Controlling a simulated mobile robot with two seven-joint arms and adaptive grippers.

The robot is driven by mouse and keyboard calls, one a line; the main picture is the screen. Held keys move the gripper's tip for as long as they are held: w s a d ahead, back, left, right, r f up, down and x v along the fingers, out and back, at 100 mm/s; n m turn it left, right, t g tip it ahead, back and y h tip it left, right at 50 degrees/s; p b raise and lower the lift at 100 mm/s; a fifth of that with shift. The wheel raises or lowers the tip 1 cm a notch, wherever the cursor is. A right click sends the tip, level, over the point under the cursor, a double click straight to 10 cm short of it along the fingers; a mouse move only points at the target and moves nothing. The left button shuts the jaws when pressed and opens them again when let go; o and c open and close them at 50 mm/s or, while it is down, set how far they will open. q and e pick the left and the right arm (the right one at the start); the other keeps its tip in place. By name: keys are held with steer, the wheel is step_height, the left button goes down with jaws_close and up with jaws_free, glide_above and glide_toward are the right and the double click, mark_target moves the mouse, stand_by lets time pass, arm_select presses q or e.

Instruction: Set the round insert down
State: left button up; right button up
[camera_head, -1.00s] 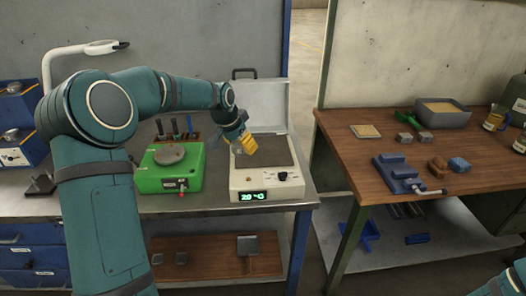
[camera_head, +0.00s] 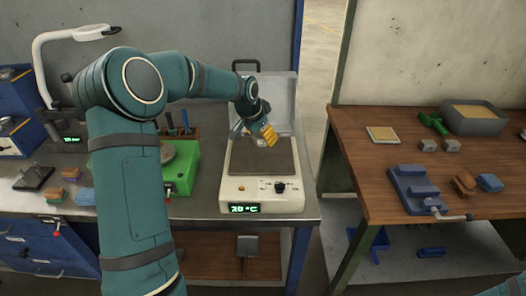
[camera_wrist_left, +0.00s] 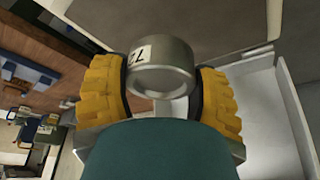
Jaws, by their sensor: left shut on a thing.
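My left gripper (camera_head: 266,135), with yellow padded fingers, is over the dark plate (camera_head: 262,158) of the white heater box. In the left wrist view the gripper (camera_wrist_left: 160,92) is shut on the round insert (camera_wrist_left: 160,75), a grey metal cylinder with a white label. One finger lies on each side of it. In the head view I cannot make out the insert, and whether it touches the plate is not clear. My right gripper is out of view.
The heater's display (camera_head: 244,208) reads about 20 °C, and its grey lid (camera_head: 280,95) stands open behind. A green device (camera_head: 182,165) stands to the left. A wooden bench (camera_head: 370,165) with a blue vise (camera_head: 415,188) is to the right.

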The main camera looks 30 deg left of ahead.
mark_target(264, 155)
arm_select(q)
steer(key=f, duration=0.6)
steer(key=shift+w+f+b, duration=0.2)
steer(key=shift+f+b, duration=0.1)
steer(key=shift+b, duration=0.1)
steer(key=shift+s, duration=0.1)
steer(key=o, duration=1.3)
steer(key=p+v, duration=0.1)
steer(key=v, duration=1.1)
steer(key=shift+s, duration=0.1)
